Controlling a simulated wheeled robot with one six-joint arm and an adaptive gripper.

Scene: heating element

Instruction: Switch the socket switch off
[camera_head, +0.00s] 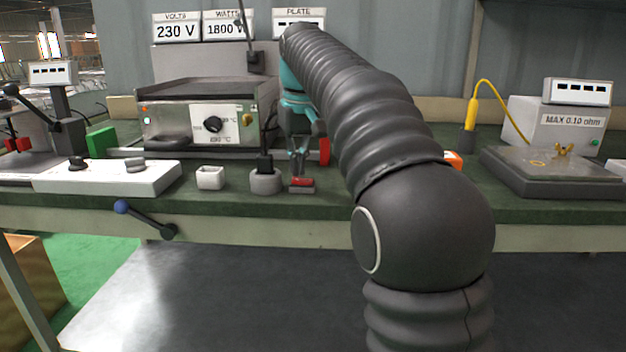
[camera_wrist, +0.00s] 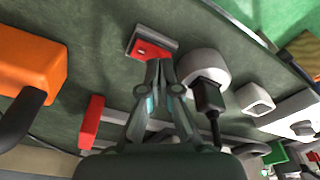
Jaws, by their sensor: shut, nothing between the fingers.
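The socket switch is a red rocker (camera_head: 301,182) on a small grey base at the bench's front, right of the round grey socket (camera_head: 265,184). It also shows in the wrist view as a red rocker (camera_wrist: 152,50) with a small pale mark. A black plug (camera_head: 264,163) stands in the socket, and it shows in the wrist view as well (camera_wrist: 208,97). My gripper (camera_head: 298,172) points down just over the switch, its fingers shut and empty. In the wrist view the fingertips (camera_wrist: 160,63) are at the switch's edge. I cannot tell whether they touch it, or which way the rocker is tilted.
A small white open box (camera_head: 210,178) and a white panel with knobs (camera_head: 108,176) are left of the socket. The hot plate unit (camera_head: 205,115) stands behind. A red block (camera_head: 324,150) and an orange block (camera_head: 453,159) are near my arm. A grey plate (camera_head: 550,172) is at right.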

